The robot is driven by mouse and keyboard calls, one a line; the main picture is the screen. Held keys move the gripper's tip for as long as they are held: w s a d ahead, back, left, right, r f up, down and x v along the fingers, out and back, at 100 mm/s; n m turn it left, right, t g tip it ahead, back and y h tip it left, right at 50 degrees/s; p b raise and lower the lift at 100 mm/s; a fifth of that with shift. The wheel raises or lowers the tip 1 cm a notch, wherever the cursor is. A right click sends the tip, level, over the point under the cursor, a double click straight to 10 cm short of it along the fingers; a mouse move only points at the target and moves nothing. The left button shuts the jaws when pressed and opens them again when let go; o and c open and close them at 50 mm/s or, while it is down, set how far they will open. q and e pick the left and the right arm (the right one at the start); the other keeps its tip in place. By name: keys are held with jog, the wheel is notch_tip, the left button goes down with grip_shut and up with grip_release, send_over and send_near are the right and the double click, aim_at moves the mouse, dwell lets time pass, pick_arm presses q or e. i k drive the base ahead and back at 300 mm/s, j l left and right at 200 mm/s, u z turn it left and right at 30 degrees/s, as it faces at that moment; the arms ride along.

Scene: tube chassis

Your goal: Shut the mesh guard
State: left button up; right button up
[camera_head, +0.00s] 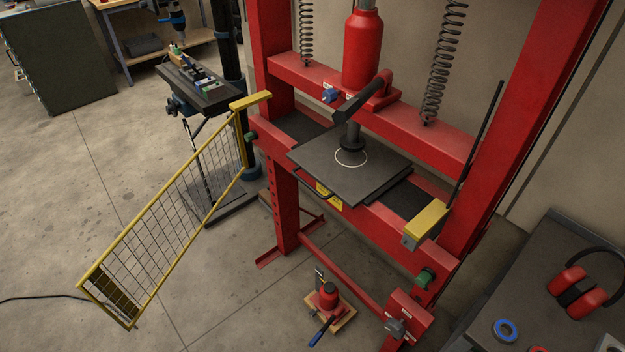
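The mesh guard (172,202) is a yellow-framed wire panel. It stands swung open to the left of the red press, joined at a yellow bracket (250,101) on the press's left upright. Its free end, with a dark plate at the lower corner, points toward the lower left over the floor. The red shop press (275,190) has a dark bed plate (348,166) under its ram. A yellow block (427,221) sits on the right side of the press frame. Neither of my grippers shows in the head view.
A small red bottle jack (328,296) stands on the floor under the press. A dark bench (560,270) with red ear defenders (577,292) and a blue ring (505,330) is at the lower right. A drill stand (200,90) stands behind the guard. Floor left of the guard is mostly clear.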

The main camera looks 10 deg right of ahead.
aim_at(95, 275)
jog(key=i+j+z, duration=0.1)
jog(key=j+z, duration=0.45)
jog(key=z, duration=0.15)
jog(key=j+z, duration=0.5)
jog(key=j, duration=0.65)
jog(key=k+j+z, duration=0.1)
jog(key=j, duration=0.7)
jog(key=j+z, duration=0.1)
jog(key=j, duration=0.65)
jog(key=k, duration=0.05)
